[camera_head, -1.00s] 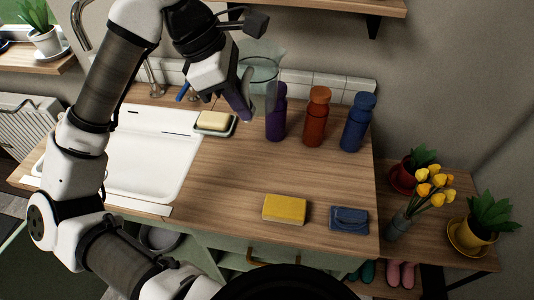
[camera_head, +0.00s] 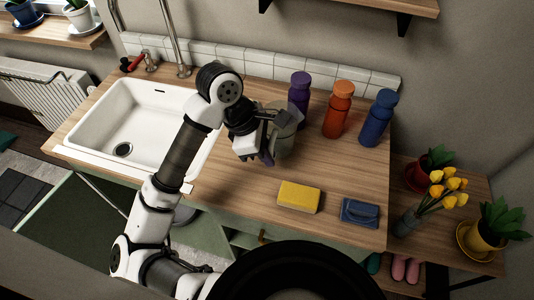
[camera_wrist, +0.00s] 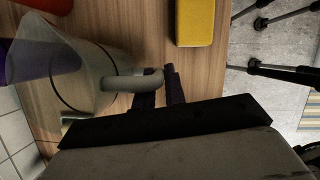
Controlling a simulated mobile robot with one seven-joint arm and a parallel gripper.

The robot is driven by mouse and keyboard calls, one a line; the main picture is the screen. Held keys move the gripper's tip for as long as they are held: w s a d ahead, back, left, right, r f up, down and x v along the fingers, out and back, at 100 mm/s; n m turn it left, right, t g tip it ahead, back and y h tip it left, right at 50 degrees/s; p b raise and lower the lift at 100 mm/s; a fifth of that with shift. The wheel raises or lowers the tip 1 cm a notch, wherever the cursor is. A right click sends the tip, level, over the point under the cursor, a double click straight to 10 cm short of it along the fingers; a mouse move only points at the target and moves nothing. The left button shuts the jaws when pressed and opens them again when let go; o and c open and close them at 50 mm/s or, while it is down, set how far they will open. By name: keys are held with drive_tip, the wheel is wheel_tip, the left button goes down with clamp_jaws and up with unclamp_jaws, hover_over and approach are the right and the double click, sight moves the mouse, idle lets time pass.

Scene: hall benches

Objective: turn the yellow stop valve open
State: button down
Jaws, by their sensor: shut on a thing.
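I see no yellow stop valve in either current view. My gripper (camera_head: 268,142) is over the wooden counter, right of the sink, and is shut on the handle of a clear jug (camera_head: 286,138). In the wrist view the jug (camera_wrist: 90,75) lies to the left, its handle between my fingers (camera_wrist: 160,88). I cannot tell whether the jug's base touches the counter. A small valve with a red handle (camera_head: 133,64) sits by the wall behind the sink, far from my gripper.
The white sink (camera_head: 135,118) is left of my arm. Purple (camera_head: 299,98), orange (camera_head: 338,110) and blue (camera_head: 378,118) bottles stand behind the jug. A yellow sponge (camera_head: 298,197) and blue cloth (camera_head: 359,212) lie near the front edge. Counter between the bottles and sponge is clear.

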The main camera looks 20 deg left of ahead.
drive_tip(key=shift+f, duration=0.75)
drive_tip(key=shift+f+b, duration=0.2)
drive_tip(key=shift+b, duration=0.15)
drive_tip(key=c, duration=1.5)
unclamp_jaws()
drive_tip(key=shift+r, duration=0.1)
drive_tip(key=shift+o, duration=0.2)
drive_tip(key=shift+r+p, duration=0.2)
drive_tip(key=shift+p, duration=0.2)
drive_tip(key=b+v, duration=0.3)
drive_tip(key=v, duration=0.8)
drive_tip(key=shift+a+r+b, duration=0.15)
drive_tip(key=shift+r+b, duration=0.15)
drive_tip(key=shift+r, duration=0.1)
drive_tip(key=shift+o, duration=0.5)
drive_tip(key=shift+s, duration=0.1)
